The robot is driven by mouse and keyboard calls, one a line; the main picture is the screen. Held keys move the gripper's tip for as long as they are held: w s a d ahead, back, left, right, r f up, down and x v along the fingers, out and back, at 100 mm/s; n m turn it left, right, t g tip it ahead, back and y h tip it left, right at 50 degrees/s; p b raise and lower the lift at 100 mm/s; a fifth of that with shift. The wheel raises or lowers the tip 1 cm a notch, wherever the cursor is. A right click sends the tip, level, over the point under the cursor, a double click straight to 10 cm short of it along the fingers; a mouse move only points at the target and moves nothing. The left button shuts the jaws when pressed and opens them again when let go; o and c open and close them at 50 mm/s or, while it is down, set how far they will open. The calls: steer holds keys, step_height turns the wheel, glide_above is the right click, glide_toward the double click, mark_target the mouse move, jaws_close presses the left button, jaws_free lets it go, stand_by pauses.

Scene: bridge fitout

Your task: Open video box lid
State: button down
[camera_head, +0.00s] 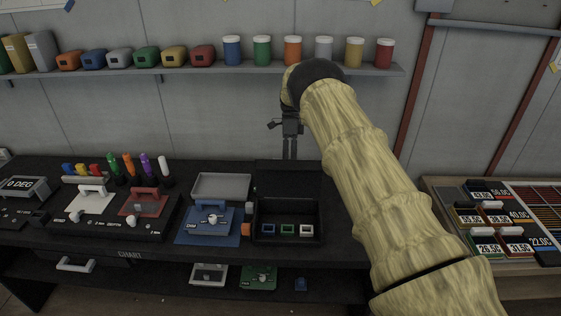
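A black box (287,239) stands on the dark bench, right of centre in the head view. Small blue, green and white pieces (287,230) show inside it, so its inside is open to view. A dark panel (288,178), which looks like its lid, stands up at the back of the box. My gripper (290,155) points down just above the top edge of that panel. Its two fingers look close together with a narrow gap. Whether they touch the panel cannot be told, and nothing is clearly seen between them.
My arm covers the bench's right end. Left of the box are a blue device (207,220), a grey tray (221,186) and upright coloured markers (129,165). A wall shelf (200,72) with jars is behind my gripper. A side table (515,205) holds labelled blocks at right.

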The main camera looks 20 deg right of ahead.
steer(key=shift+f, duration=0.55)
steer(key=c, duration=1.4)
jaws_free()
steer(key=shift+o, duration=0.4)
steer(key=shift+w+d, duration=0.15)
steer(key=shift+w, duration=0.1)
step_height(320, 180, up, 10)
steer(key=shift+r, duration=0.1)
steer(key=shift+s+d, duration=0.1)
